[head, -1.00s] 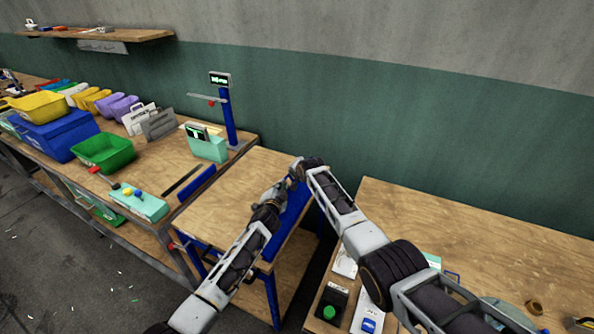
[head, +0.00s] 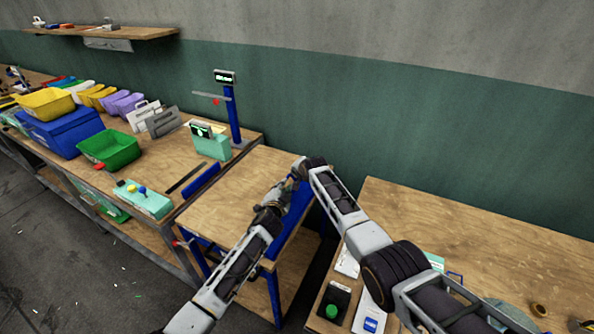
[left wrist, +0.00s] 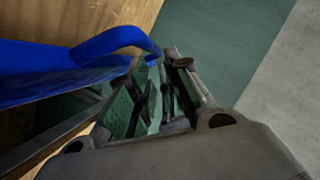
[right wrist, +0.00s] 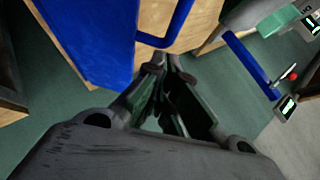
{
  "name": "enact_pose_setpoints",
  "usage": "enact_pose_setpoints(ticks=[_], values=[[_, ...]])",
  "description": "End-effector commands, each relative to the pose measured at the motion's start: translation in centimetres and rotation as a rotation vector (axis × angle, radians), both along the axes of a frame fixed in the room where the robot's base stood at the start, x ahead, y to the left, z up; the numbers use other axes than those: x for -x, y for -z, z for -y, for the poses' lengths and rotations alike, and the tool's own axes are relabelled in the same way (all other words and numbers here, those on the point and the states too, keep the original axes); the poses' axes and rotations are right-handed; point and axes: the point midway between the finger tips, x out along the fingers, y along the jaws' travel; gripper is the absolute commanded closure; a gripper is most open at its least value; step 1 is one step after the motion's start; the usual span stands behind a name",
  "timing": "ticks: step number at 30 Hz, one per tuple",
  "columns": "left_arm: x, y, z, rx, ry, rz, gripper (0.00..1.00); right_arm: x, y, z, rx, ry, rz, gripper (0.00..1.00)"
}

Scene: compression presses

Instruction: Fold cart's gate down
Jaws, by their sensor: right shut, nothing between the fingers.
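The cart (head: 237,206), with a wooden top and blue frame, stands between two benches. Its blue gate (head: 296,216) is on its right side, partly hidden by my arms. The gate's panel and looped handle show in the left wrist view (left wrist: 105,42) and the right wrist view (right wrist: 95,35). My left gripper (left wrist: 172,62) is beside the far end of the handle; whether its fingers hold it I cannot tell. My right gripper (right wrist: 165,62) is shut and empty, just below the handle. In the head view both grippers are close together at the cart's right far corner.
A second blue panel (head: 201,181) stands at the cart's left side. The left bench carries a green bin (head: 110,150), a blue bin and a teal control box (head: 143,199). The right bench (head: 470,235) is close under my right arm. The cart top is clear.

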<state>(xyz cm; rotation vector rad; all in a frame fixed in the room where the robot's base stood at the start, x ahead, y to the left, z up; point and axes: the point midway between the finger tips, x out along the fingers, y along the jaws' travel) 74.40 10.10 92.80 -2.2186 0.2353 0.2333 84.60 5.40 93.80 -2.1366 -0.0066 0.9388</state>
Motion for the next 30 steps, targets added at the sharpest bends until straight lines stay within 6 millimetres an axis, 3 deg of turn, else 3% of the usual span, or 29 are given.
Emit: enact_pose_setpoints(ticks=[30], values=[[8.2,-2.3,-0.7,0.002,0.002,0.004,0.81,0.0,0.0,0.0,0.0,0.0,0.0,1.0]])
